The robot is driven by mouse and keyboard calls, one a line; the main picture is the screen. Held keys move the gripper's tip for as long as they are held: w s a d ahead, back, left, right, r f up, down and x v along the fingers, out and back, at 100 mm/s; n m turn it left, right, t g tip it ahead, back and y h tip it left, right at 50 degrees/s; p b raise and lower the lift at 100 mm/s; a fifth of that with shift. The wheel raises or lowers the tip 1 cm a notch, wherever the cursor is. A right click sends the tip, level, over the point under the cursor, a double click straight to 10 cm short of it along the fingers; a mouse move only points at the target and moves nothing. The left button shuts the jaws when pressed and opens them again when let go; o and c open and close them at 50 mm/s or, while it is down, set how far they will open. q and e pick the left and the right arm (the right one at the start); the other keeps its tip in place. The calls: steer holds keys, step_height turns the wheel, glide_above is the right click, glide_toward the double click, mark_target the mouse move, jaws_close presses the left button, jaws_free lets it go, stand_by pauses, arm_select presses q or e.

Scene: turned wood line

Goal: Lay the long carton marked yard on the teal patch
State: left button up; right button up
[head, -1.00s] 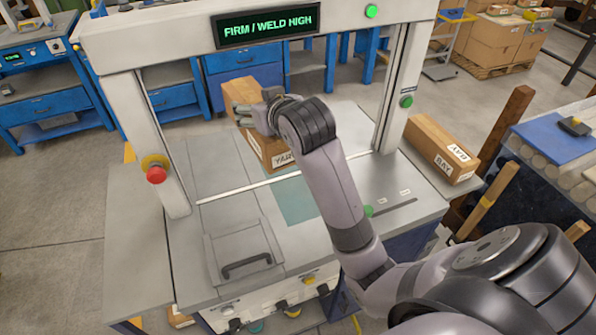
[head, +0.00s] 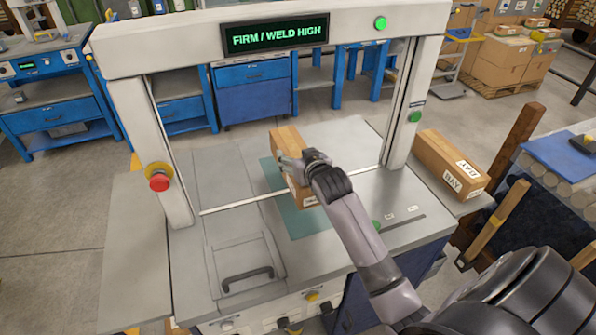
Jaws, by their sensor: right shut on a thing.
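The long cardboard carton (head: 286,143) is in my right gripper (head: 298,168), at the middle of the machine's table. Its white end label is partly seen and too small to read now. My right gripper is shut on it from the right side and hides part of it. The teal patch (head: 305,226) shows at the left of the carton and in front of its near end. The carton covers part of the patch in the picture; I cannot tell whether it touches it. My left gripper is not in view.
Another long carton (head: 449,163), with labels that seem to read BAY or DAY, lies at the right. A hatch with a dark handle (head: 246,273) is at the front left.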

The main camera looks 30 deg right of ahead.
steer(key=shift+f, duration=2.65)
steer(key=o, duration=1.7)
steer(key=shift+f, duration=0.2)
steer(key=shift+c, duration=0.2)
steer(key=shift+s+r, duration=0.1)
steer(key=shift+r, duration=0.1)
steer(key=v, duration=1.1)
steer(key=shift+s+a+r, duration=0.15)
steer(key=shift+s+r, duration=0.05)
steer(key=shift+s, duration=0.15)
